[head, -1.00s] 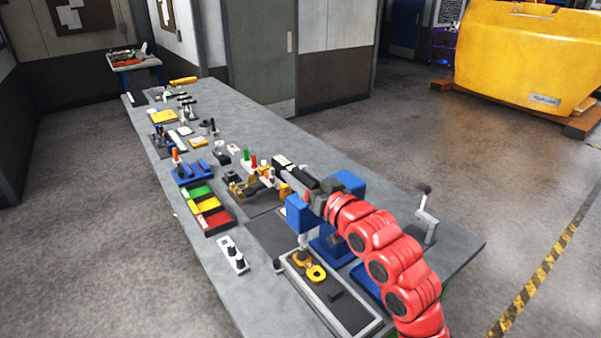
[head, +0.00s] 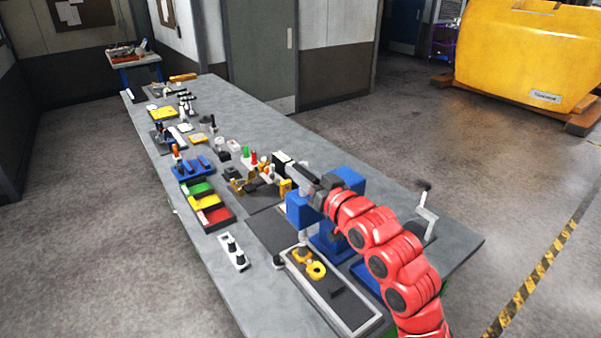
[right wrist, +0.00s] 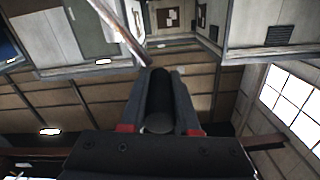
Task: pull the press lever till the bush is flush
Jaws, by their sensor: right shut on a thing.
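The blue press (head: 352,181) stands near the front right of the bench, partly behind my right arm. Its ram (head: 303,238) points down over a tray with yellow parts (head: 316,270). My right gripper (head: 308,177) is at the top of the press. In the right wrist view the gripper (right wrist: 160,105) is shut on a black cylindrical grip (right wrist: 160,88), which lies between its two fingers. The lever's bar is mostly hidden by the arm and gripper in the head view. The bush's seating is too small to tell. My left gripper is not in view.
A grey-framed tray (head: 338,312) lies below the press. Red, yellow and green bins (head: 213,217) and a white plate with black knobs (head: 232,252) are to the left. A crank-like grey fixture (head: 426,218) stands at right. Bare bench lies at the right edge.

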